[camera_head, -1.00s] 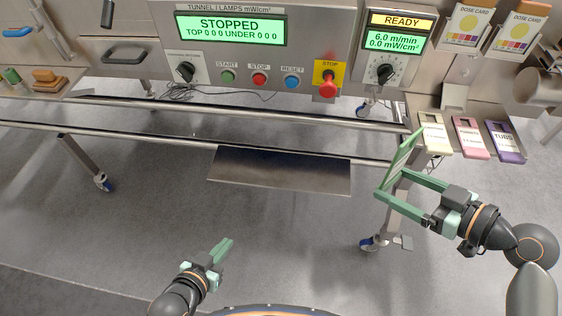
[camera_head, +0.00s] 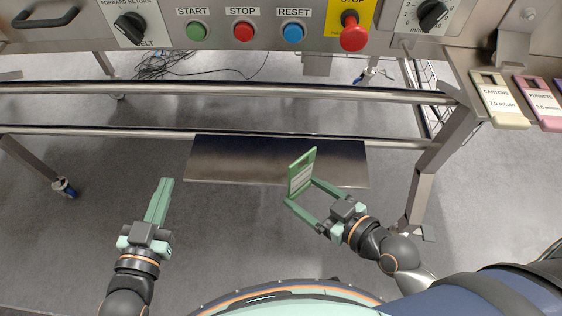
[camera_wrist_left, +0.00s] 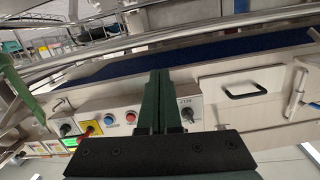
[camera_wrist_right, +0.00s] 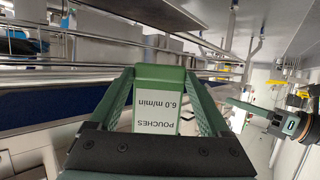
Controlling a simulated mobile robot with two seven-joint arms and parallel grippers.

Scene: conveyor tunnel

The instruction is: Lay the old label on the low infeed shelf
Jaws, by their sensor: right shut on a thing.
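The old label is a green card (camera_head: 301,172) held upright by my right gripper (camera_head: 300,192). In the right wrist view the card (camera_wrist_right: 158,97) reads "POUCHES 6.0 m/min" upside down, between the two fingers. The low infeed shelf (camera_head: 230,160) is a dark metal plate below the front rails in the head view. The card overlaps the shelf's right half in that view; how high it is above the shelf is hard to tell. My left gripper (camera_head: 159,200) is off the shelf's left end, its fingers together and empty; its fingers also show together in the left wrist view (camera_wrist_left: 158,98).
Steel rails (camera_head: 90,135) run along the shelf's back edge. The control panel with buttons (camera_head: 243,31) and a red stop knob (camera_head: 354,35) is above. Cream (camera_head: 499,99) and pink (camera_head: 541,102) label cards sit at the right. A table leg (camera_head: 430,175) stands right of the shelf.

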